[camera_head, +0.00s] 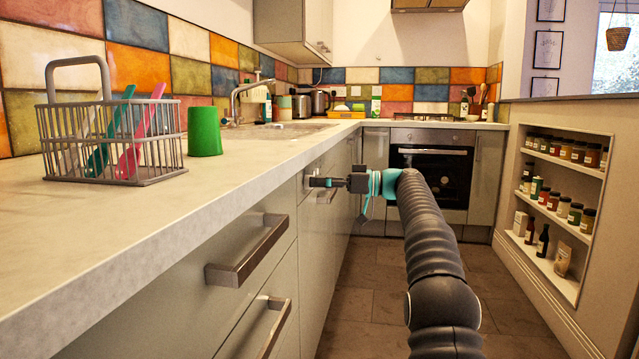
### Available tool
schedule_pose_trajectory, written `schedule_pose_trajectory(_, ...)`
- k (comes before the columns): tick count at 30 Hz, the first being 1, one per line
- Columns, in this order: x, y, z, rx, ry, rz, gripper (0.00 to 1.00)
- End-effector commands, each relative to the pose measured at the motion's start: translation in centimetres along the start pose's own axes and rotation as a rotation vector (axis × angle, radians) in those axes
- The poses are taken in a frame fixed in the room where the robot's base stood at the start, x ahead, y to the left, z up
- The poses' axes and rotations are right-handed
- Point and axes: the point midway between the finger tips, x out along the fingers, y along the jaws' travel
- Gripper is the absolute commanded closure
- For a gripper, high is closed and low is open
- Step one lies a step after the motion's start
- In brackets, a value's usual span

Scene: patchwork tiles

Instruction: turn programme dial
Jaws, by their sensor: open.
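My gripper (322,183) is black and points left from a teal wrist section. It is open and sits beside the fronts of the left-hand units, just below the worktop edge. A small metal handle (326,196) shows right behind and below it; I cannot tell whether they touch. No programme dial can be made out clearly. The built-in oven (432,165) at the far end has a control strip (430,136) across its top, and its knobs are too small to tell apart. Part of the unit front behind my gripper is hidden.
The worktop (150,235) runs along the left, with a wire cutlery basket (160,172) and a green cup (204,132) on it. Drawer handles (250,255) stick out below. Jar shelves (560,205) are on the right. The tiled floor (350,305) between is clear.

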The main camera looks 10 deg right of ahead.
Motion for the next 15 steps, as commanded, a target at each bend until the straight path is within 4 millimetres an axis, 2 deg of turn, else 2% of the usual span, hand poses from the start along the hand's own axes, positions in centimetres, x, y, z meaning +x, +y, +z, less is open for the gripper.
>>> schedule_pose_trajectory(5, -1.9, 0.1, 0.0, 0.0, 0.0, 0.002, 0.38)
schedule_pose_trajectory(15, -8.4, 0.1, 0.0, -0.001, 0.001, 0.003, 0.38)
